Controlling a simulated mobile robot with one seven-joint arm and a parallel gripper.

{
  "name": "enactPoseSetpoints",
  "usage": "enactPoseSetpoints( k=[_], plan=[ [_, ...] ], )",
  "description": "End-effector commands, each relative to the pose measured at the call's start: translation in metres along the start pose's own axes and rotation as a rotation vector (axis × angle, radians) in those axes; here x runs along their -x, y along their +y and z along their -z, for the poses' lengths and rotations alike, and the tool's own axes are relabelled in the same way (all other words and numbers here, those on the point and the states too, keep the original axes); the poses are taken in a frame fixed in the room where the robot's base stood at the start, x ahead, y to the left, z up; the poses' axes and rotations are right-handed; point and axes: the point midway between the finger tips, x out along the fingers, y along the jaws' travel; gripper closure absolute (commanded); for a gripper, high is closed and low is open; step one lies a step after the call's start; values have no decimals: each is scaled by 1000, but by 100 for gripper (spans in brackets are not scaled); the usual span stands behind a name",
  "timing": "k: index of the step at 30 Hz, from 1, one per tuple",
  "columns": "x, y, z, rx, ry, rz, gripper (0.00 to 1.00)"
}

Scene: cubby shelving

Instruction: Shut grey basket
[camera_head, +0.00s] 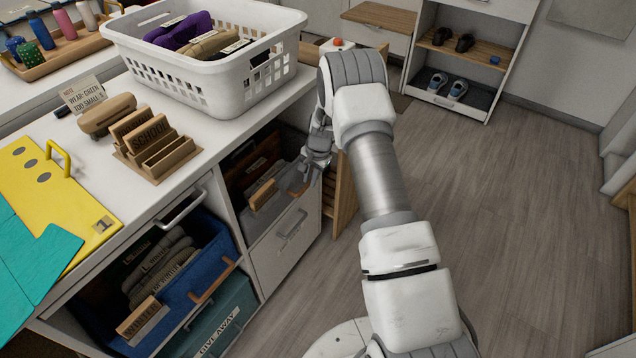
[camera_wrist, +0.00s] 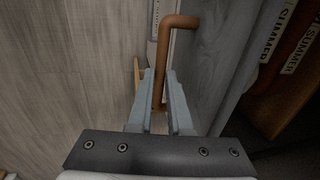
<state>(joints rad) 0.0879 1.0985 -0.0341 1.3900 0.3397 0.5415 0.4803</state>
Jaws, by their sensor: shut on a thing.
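The grey basket (camera_head: 290,186) sits pulled partway out of its cubby under the white counter in the head view, with folded clothes inside. Its grey wall (camera_wrist: 228,70) runs along the right of the wrist view, beside clothes labelled SUMMER. My gripper (camera_head: 312,166) is at the basket's front edge. In the wrist view my gripper (camera_wrist: 158,105) is shut on the basket's tan handle (camera_wrist: 163,58), which passes between the two fingers. In the head view the handle is hidden by my gripper.
A blue basket (camera_head: 205,265) sticks out to the left, above a teal GIVE AWAY basket (camera_head: 225,318). A white drawer (camera_head: 285,250) lies below the grey basket. A wooden slatted piece (camera_head: 340,190) stands close behind my gripper. The floor (camera_head: 490,190) to the right is open.

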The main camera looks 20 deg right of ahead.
Motion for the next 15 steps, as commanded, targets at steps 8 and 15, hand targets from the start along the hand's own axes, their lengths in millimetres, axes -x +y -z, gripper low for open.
enactPoseSetpoints(
  k=[8,15],
  plan=[
    [-1,-7,-1,1,0,4,100],
    [0,-9,-1,2,3,8,100]
  ],
)
